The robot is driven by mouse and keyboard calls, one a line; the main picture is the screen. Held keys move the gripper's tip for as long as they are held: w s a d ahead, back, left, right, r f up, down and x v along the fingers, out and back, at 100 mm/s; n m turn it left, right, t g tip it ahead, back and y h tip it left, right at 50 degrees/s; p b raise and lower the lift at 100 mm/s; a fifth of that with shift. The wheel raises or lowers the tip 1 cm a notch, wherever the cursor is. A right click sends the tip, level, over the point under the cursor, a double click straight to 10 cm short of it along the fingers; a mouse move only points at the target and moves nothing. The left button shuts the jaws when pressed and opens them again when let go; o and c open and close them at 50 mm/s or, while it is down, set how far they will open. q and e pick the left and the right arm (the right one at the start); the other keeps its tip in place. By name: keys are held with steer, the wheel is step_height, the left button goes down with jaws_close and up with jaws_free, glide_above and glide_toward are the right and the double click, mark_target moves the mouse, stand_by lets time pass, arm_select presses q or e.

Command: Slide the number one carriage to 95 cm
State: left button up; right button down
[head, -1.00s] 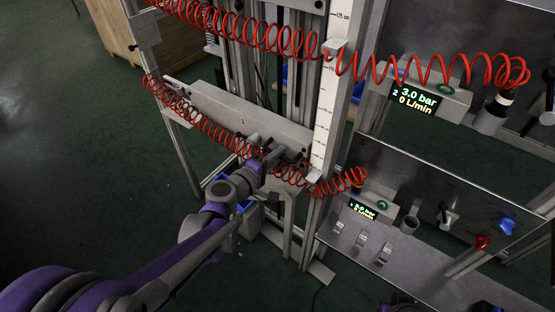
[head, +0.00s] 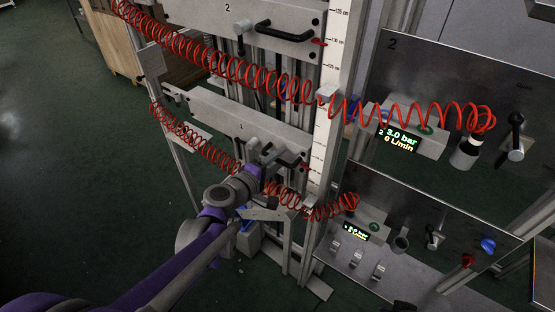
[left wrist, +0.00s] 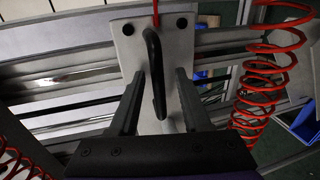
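The number one carriage (head: 215,112) is the lower grey plate, marked 1, across the frame. Its black handle (left wrist: 154,75) shows between my left fingers in the left wrist view. My left gripper (left wrist: 160,75) is open, with one finger on each side of the handle; contact is unclear. In the head view my left gripper (head: 267,158) is at the carriage's right part and partly hides the handle. A red pointer (head: 303,164) at the carriage's right end is beside the vertical cm scale (head: 320,150); the figures there are too small to read. My right gripper is out of view.
The number two carriage (head: 203,12) is above, with its own black handle (head: 285,33). Red coiled hoses (head: 215,55) cross in front of the frame. Panels with valves and a pressure display (head: 398,138) stand at the right. The green floor (head: 90,190) at left is clear.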

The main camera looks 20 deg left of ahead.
arm_select(q)
steer(key=shift+s, duration=0.1)
steer(key=p+v, duration=0.1)
steer(key=v, duration=0.9)
steer(key=shift+s, duration=0.3)
steer(key=shift+r, duration=0.1)
steer(key=s+d+f+m+g+p, duration=0.3)
steer(key=s+d+m+g, duration=0.25)
steer(key=s+m, duration=0.25)
steer(key=s+a+f+m+g+y+p, duration=0.1)
steer(key=s+a+m+g+y, duration=0.1)
steer(key=s+m, duration=0.1)
steer(key=s+a+f+m+g+y+p, duration=0.1)
steer(key=s+a+m+y, duration=0.1)
steer(key=s, duration=0.4)
steer(key=shift+a+f+m+g+y, duration=0.3)
steer(key=shift+m+y, duration=0.2)
steer(key=shift+y, duration=0.2)
